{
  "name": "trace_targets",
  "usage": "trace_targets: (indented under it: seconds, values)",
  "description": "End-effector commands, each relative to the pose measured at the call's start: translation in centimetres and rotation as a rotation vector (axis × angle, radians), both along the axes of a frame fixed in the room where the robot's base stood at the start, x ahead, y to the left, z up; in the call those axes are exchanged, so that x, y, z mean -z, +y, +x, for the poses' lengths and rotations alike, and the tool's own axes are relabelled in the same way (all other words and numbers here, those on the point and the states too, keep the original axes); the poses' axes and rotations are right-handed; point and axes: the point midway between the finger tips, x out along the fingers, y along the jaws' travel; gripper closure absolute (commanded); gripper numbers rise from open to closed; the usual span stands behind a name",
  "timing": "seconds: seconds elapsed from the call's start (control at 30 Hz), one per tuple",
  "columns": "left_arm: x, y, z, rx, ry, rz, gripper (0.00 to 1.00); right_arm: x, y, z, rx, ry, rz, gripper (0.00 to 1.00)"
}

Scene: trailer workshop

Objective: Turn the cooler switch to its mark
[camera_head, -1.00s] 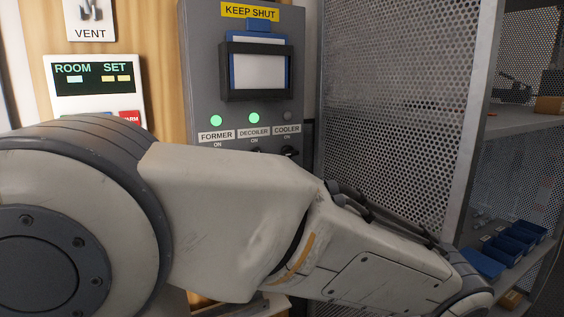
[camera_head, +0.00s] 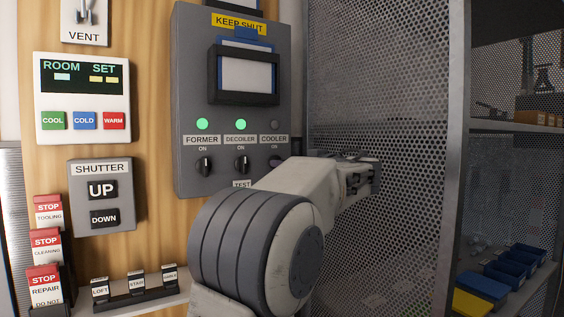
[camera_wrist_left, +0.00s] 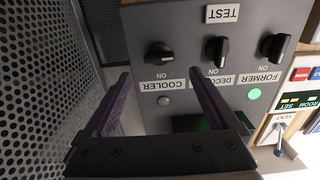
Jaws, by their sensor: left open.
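The cooler switch (camera_head: 277,162) is a black knob at the right of the grey panel (camera_head: 184,80), partly hidden by my arm in the head view. In the upside-down left wrist view, the cooler switch (camera_wrist_left: 158,53) lies just beyond my fingertips, between them in the picture, its handle turned more sideways than its neighbours. The COOLER label (camera_head: 274,139) and a dark, unlit lamp (camera_head: 275,124) are above it. My left gripper (camera_wrist_left: 160,74) is open and empty; it shows small and dark in the head view (camera_head: 361,174). My right gripper is not in view.
The former knob (camera_head: 204,167) and decoiler knob (camera_head: 242,165) stand beside the cooler switch, under green lamps. A TEST label (camera_head: 242,184) is below. A perforated metal wall (camera_head: 385,90) stands close on the right. Shutter buttons (camera_head: 102,193) are at left.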

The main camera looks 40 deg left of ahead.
Motion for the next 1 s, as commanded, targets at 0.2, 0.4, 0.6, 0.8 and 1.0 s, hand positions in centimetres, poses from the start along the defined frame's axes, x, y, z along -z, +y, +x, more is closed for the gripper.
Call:
trace_targets:
  seconds: [0.2, 0.4, 0.6, 0.8, 1.0]
  values:
    - [-0.2, 3.8, 1.4, -0.003, 0.003, -0.002, 0.07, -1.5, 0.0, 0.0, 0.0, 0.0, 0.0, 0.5]
    - [-0.1, 5.4, 2.2, 0.001, 0.001, -0.001, 0.07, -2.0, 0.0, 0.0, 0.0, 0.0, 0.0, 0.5]
    - [0.0, 5.7, 2.4, 0.002, 0.002, -0.001, 0.07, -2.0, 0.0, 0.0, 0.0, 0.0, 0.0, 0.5]
    - [0.1, 5.7, 2.4, 0.002, 0.002, -0.001, 0.34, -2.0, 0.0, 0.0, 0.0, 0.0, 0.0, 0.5]
    - [0.1, 5.7, 2.4, 0.002, 0.002, -0.001, 0.93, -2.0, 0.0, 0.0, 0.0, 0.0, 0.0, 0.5]
